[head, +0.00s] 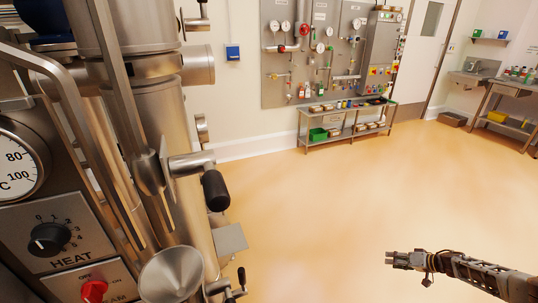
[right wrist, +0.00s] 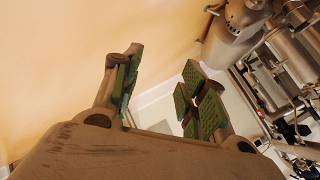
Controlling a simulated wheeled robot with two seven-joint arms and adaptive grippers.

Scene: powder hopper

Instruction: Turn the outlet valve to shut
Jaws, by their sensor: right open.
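A steel machine (head: 165,120) fills the left of the head view. A lever with a black grip (head: 215,190) sticks out from its side, the grip hanging down. Lower down are small black-tipped handles (head: 241,278) beside a steel funnel (head: 172,274). I cannot tell which of these is the outlet valve. My right gripper (head: 392,260) is at the lower right over open floor, well apart from the machine. In the right wrist view its green-padded fingers (right wrist: 160,88) are spread with nothing between them. Steel equipment (right wrist: 240,35) shows beyond them. My left gripper is not in view.
The machine's panel has a black HEAT knob (head: 48,239), a red knob (head: 94,291) and a dial gauge (head: 15,165). A gauge board (head: 275,85) and a steel bench (head: 312,143) stand at the back wall. The floor (head: 330,215) between is clear.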

